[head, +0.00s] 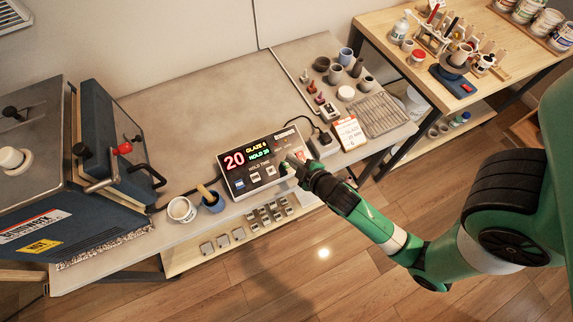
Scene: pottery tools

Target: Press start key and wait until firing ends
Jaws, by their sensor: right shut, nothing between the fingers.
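The kiln controller (243,183) sits on the bench near its front edge. Its display (247,158) shows a red 20 and the text GLAZE 6 and HOLD 20, with a label HOLD TIME below and a row of keys along the front. My right gripper (292,168) is shut and empty, with its tip at the right end of the controller. It hides part of that side, and I cannot tell whether it touches a key. The kiln (65,185) stands at the left with a grey top and a blue front. My left gripper is not in view.
A white cup (181,210) and a dark cup (212,201) with a wooden handle stand left of the controller. A card (349,133), a wire rack (379,114) and small pots are to the right. The bench middle behind the controller is clear.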

